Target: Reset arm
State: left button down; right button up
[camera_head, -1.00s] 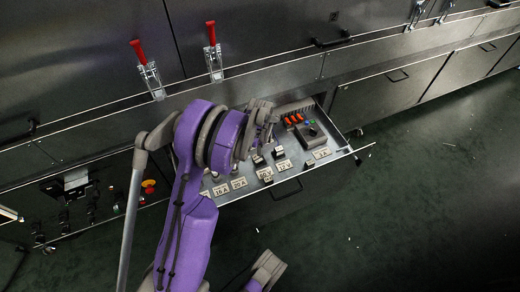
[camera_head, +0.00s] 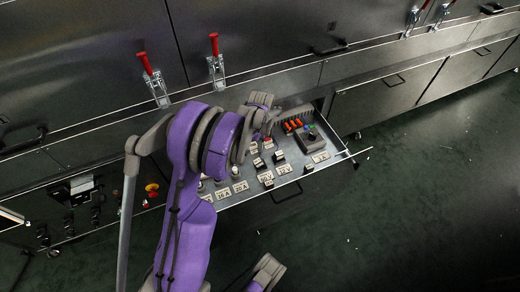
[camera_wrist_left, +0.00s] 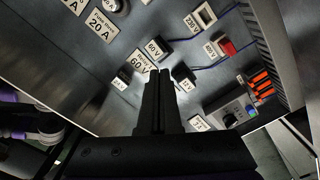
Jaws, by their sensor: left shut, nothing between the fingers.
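My left arm, purple and grey, reaches in the head view over an open panel drawer (camera_head: 322,165). Its left gripper (camera_head: 266,117) is mostly hidden behind the wrist links, above the back of the drawer. In the left wrist view the two dark fingers (camera_wrist_left: 158,100) are together, with nothing between them. They point toward the panel, close to a "60 V" label (camera_wrist_left: 139,62) and small switch blocks (camera_wrist_left: 159,48). Whether the fingertips touch the panel cannot be told.
The drawer holds labelled switches, orange connectors (camera_head: 292,125) and a dark box with a knob (camera_head: 309,137). Red-handled clamps (camera_head: 215,60) stand on the dark cabinet ledge behind. Another opened panel (camera_head: 78,200) lies at left. The green floor (camera_head: 400,210) at right is mostly free.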

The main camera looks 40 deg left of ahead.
pick_arm(q)
notch_tip(320, 180, up, 7)
jog(key=p, duration=0.1)
